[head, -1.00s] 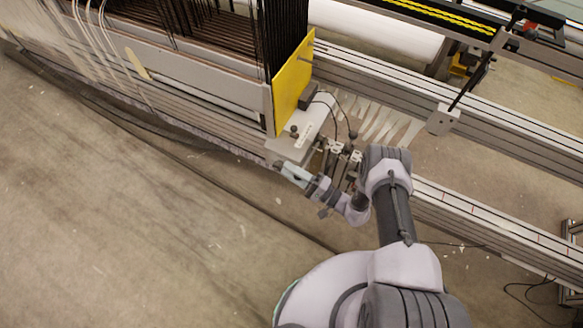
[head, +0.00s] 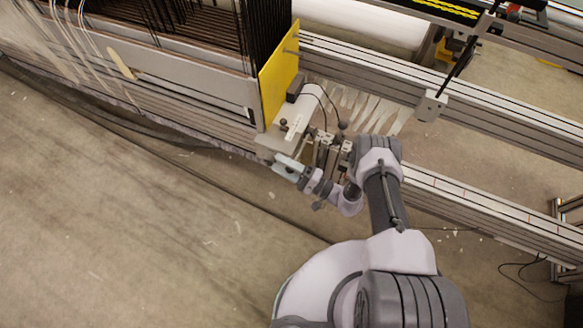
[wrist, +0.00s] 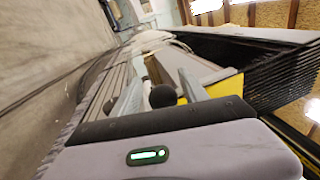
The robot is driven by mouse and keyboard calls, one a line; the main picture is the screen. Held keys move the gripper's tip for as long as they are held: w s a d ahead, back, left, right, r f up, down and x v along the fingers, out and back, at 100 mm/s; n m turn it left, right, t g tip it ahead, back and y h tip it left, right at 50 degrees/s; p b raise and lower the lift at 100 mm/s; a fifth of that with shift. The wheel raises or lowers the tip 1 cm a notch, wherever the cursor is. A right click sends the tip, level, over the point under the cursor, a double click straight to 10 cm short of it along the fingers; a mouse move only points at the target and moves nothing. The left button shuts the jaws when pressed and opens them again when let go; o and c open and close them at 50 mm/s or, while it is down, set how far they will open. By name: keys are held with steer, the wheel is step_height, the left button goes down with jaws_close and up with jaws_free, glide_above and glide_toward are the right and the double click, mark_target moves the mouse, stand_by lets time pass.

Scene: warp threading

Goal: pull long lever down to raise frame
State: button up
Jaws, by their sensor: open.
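My gripper (head: 287,166) is at the front of the machine's corner, below the grey bracket plate (head: 290,135). In the wrist view its two fingers (wrist: 160,88) are spread, with a round black knob (wrist: 163,96) showing between them. I cannot tell whether either finger touches the knob. In the head view, dark knobs show on the bracket plate (head: 283,123) and on a thin rod (head: 342,125) beside it. Which of them is the long lever's end is unclear, and the lever's shaft is mostly hidden. The frame with dark upright heddles (head: 185,25) stands behind a yellow side panel (head: 278,80).
Metal rails (head: 480,210) run along the machine to the right. A grey block with a slanted black rod (head: 432,105) sits on the upper rail. Pale threads (head: 365,110) hang near the bracket. The concrete floor (head: 120,220) in front is clear.

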steer(key=p+v, duration=0.1)
steer(key=v, duration=1.6)
steer(key=shift+s+d+p, duration=0.15)
steer(key=shift+d+p, duration=0.05)
steer(key=shift+p, duration=0.1)
